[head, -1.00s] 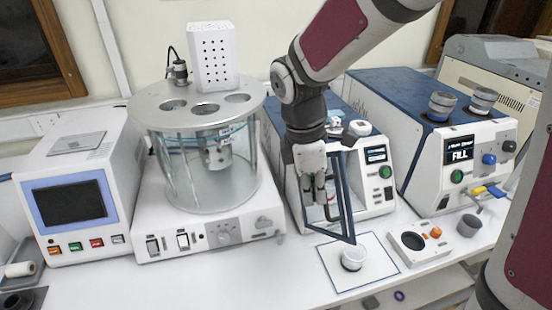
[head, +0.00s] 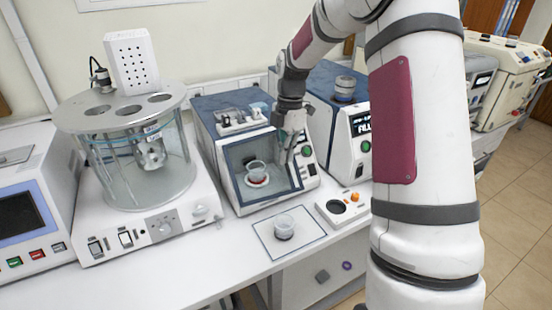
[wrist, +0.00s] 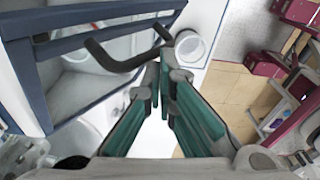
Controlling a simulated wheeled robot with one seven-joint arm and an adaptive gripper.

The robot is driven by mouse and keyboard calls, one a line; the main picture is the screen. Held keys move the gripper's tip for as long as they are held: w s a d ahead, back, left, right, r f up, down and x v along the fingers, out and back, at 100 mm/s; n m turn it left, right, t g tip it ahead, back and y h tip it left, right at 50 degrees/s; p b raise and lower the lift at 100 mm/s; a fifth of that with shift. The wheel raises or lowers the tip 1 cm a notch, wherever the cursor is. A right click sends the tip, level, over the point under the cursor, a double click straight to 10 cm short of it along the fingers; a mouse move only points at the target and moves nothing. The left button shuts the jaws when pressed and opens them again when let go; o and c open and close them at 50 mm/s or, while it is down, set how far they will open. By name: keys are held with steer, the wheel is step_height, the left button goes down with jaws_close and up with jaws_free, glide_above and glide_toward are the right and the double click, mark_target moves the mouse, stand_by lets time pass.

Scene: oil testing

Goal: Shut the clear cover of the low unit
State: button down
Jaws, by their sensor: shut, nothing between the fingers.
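The low unit (head: 232,102) is a white box with a blue top. Its clear cover (head: 240,158) has a dark blue frame and lies across the front opening. I cannot tell whether it sits flush. A small clear cup (head: 258,170) with red at its base shows through it. My gripper (head: 291,150) is at the cover's right side, near the green button. In the wrist view my gripper (wrist: 165,75) has its fingertips together and empty, beside the cover's dark bent handle (wrist: 118,62). The blue frame (wrist: 85,42) crosses the upper left there. Contact is unclear.
A second cup (head: 284,227) stands on a white mat (head: 262,235) in front of the unit. A small device with an orange knob (head: 355,197) is to its right. A glass bath (head: 140,165) stands left, a taller blue-topped unit (head: 318,85) right.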

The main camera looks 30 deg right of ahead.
steer(key=w+d+f+n+y, duration=0.1)
steer(key=w+d+f+n+y+b, duration=0.1)
steer(key=n, duration=0.1)
steer(key=shift+w+d+g, duration=0.25)
steer(key=shift+d+g, duration=0.05)
steer(key=shift+d, duration=0.05)
steer(key=shift+w+d+f+b, duration=0.5)
steer(key=shift+w+f+b, duration=0.1)
steer(key=shift+w, duration=0.2)
steer(key=shift+w+d+f+b, duration=0.45)
steer(key=shift+w+f, duration=0.1)
steer(key=shift+w, duration=0.25)
